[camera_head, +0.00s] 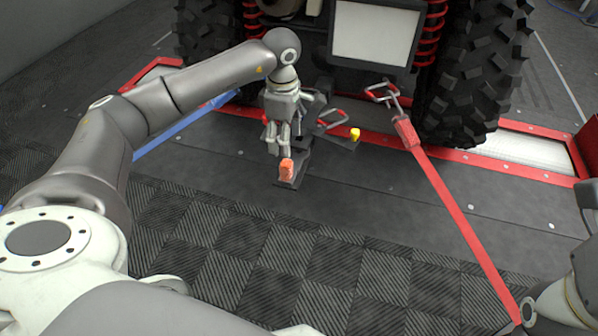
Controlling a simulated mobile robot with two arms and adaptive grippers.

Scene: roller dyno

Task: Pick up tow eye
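My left gripper (277,140) points down over a dark metal stand on the floor, in front of the vehicle. An orange piece (286,169) shows just below its fingertips, at the front of the stand; I cannot tell whether they touch. A red loop (331,117) and a yellow-tipped part (355,134) show on the stand just right of the gripper. I cannot tell for certain which of these is the tow eye. The finger gap is too small to judge. Part of my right arm shows at the lower right edge, but its gripper is out of view.
A red strap (450,192) with a metal hook (382,92) runs from the vehicle to the lower right. A blue strap (185,126) lies at the left. Large tyres (480,70) stand behind on red-edged rollers. Checkered floor (270,255) in front is clear.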

